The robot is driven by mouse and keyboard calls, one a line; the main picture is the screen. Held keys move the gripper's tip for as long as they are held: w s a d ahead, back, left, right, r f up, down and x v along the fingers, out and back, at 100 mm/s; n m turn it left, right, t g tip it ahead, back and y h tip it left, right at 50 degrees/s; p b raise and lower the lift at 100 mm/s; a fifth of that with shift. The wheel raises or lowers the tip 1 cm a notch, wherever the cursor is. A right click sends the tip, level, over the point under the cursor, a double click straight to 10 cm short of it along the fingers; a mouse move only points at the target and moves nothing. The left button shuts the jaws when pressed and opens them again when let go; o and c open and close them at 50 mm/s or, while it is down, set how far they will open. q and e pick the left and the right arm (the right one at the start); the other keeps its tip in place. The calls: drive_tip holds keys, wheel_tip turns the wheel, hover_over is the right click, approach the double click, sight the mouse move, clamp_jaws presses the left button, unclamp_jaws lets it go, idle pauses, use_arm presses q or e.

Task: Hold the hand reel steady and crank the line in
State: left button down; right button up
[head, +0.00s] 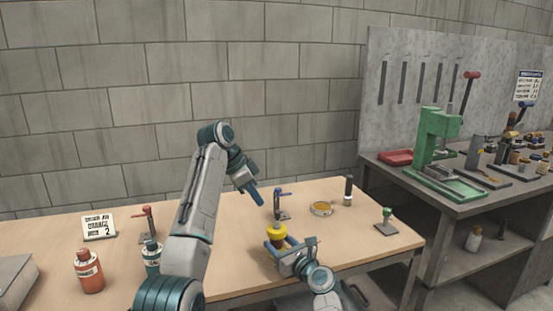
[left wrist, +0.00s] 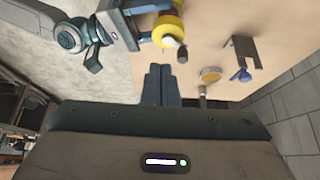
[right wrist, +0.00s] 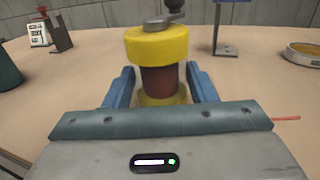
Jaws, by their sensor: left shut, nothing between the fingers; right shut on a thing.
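The hand reel (head: 278,230) has yellow flanges, a red-brown core and a grey crank on top; it stands upright near the table's front. My right gripper (head: 275,242) is shut on it, with blue fingers either side of the core in the right wrist view (right wrist: 160,85). I cannot tell if its base touches the table. My left gripper (head: 260,200) is shut and empty, above and left of the reel. In the left wrist view its fingers (left wrist: 160,70) point towards the reel (left wrist: 168,30), apart from it. A thin red strip (right wrist: 285,119) shows beside my right gripper.
A blue-topped stand (head: 281,203), a shallow amber dish (head: 321,208), a dark cylinder (head: 348,190) and a green-topped stand (head: 386,220) are behind and right. A red bottle (head: 89,272), teal bottle (head: 151,257), red-topped stand (head: 148,222) and sign (head: 98,226) are left.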

sight(277, 219)
use_arm(q)
wheel_tip(277, 219, down, 7)
drive_tip(key=s, duration=0.1)
idle(0.6)
drive_tip(key=shift+w+d+r, duration=0.1)
drive_tip(key=shift+w+d, duration=0.3)
drive_tip(key=shift+d, duration=0.1)
idle(1.1)
drive_tip(key=shift+w+a, duration=0.15)
drive_tip(key=shift+w+a, duration=0.35)
drive_tip(key=shift+w, duration=0.35)
drive_tip(key=shift+w, duration=0.65)
drive_tip(key=shift+w, duration=0.2)
drive_tip(key=shift+a, duration=0.15)
